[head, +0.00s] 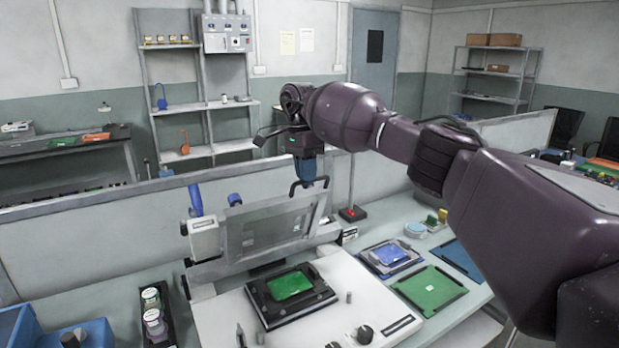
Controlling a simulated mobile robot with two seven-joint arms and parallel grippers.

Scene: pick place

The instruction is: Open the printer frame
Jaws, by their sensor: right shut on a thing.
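The printer (350,290) stands on the bench in the lower middle of the head view. Its frame (270,233) is raised and leans back above the rear of the base. A green circuit board (291,285) lies in a black holder on the open bed. My right gripper (309,187) is at the frame's upper right corner, shut on the frame's dark handle. The fingertips are small and partly hidden there. My left gripper is not in view.
A blue board in a fixture (391,254) and a green mat (428,290) lie right of the printer. Small jars (152,310) and a blue bin (28,330) stand at the left. A low partition (100,235) runs behind the bench.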

